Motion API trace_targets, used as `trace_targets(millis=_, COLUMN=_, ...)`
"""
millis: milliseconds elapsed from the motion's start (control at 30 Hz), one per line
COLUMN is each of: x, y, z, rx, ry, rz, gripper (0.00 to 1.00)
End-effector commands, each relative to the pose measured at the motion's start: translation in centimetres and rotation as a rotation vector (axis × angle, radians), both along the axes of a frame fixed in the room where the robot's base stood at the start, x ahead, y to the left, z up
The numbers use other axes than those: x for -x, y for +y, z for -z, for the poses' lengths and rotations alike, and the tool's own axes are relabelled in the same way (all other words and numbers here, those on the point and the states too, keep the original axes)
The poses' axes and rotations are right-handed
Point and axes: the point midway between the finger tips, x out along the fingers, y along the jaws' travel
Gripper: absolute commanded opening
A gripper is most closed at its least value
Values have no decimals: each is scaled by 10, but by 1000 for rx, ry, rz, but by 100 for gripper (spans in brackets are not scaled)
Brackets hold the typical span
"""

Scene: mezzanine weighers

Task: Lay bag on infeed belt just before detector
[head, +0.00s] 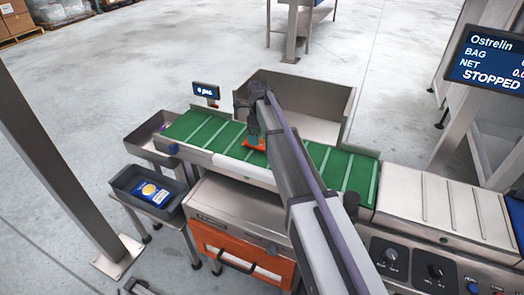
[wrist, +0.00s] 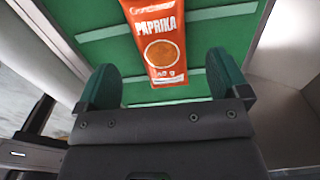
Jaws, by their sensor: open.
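An orange paprika bag (wrist: 158,42) lies flat on the green cleated belt (wrist: 215,40), its printed face up. In the head view only part of the bag (head: 255,145) shows beside my arm. My gripper (wrist: 166,78) is open, with its green fingers apart on either side of the bag's lower end. No finger visibly touches the bag; the height gap is hard to judge. In the head view my arm hides much of the gripper and part of the belt (head: 200,131). I cannot make out a detector with certainty.
A steel bin (head: 335,132) stands behind the belt. A dark tray (head: 176,199) with a blue packet (head: 148,192) and a steel tray (head: 140,137) sit at the left. A screen (head: 488,60) reads STOPPED above the right-hand conveyor (head: 440,205). A small display (head: 206,90) stands behind the belt.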

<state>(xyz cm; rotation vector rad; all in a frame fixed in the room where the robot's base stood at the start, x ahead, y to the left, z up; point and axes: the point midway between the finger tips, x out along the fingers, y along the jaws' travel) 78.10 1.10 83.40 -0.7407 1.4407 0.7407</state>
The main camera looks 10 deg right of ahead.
Motion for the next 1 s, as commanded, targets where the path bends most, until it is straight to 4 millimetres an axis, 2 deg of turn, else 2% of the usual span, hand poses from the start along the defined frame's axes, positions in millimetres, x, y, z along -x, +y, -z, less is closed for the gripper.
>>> trace_targets(millis=233, x=0, y=-2, z=49, rx=0, ry=0, rz=0, gripper=94)
trace_targets(millis=300, x=0, y=-2, z=54, rx=0, ry=0, rz=-1, gripper=94)
trace_targets(millis=500, x=0, y=-2, z=49, rx=0, ry=0, rz=-1, gripper=94)
trace_targets(millis=1000, x=0, y=-2, z=49, rx=0, ry=0, rz=-1, gripper=47)
